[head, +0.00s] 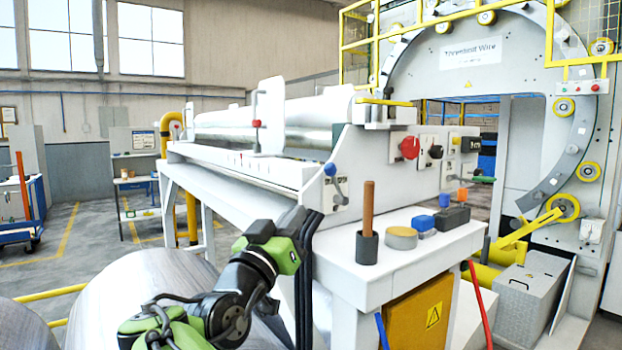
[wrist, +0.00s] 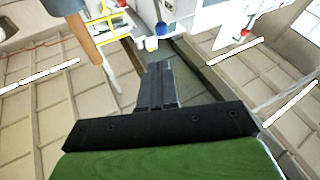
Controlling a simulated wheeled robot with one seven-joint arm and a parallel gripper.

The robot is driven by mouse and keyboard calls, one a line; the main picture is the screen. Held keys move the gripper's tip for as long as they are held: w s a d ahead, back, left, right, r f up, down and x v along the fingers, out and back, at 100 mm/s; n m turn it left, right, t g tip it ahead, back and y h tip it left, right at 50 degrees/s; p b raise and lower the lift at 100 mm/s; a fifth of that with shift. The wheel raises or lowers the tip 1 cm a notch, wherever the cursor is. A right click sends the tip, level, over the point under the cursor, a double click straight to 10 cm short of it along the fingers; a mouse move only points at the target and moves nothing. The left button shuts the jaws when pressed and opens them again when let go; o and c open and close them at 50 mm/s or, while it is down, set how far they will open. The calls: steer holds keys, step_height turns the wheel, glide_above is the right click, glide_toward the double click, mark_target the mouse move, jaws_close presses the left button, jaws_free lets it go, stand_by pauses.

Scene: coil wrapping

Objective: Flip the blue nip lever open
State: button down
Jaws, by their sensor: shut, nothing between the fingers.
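The blue nip lever (head: 330,170) is a short lever with a blue ball on the side plate at the machine's near end. In the head view its ball is up and tilts a little left from its pivot. A blue ball, seemingly this lever's (wrist: 161,28), shows beyond my fingertips in the wrist view. My gripper (head: 293,216) is below and left of the lever, apart from it. Its dark fingers (wrist: 157,68) are together and hold nothing. Whether the fingers touch anything behind them cannot be told from the head view.
A side shelf (head: 400,262) right of my gripper carries a dark cup with a wooden handle (head: 368,208), a tape roll (head: 401,237) and small blocks. A red-knobbed lever (head: 256,124) stands on the rollers. A large coil (head: 140,282) is at lower left.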

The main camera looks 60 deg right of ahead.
mark_target(328, 171)
steer(key=p+x, duration=0.6)
steer(key=x, duration=0.7)
steer(key=shift+w+d+r, duration=0.1)
steer(key=shift+d, duration=0.5)
steer(key=shift+r+p, duration=0.1)
steer(key=shift+p, duration=0.3)
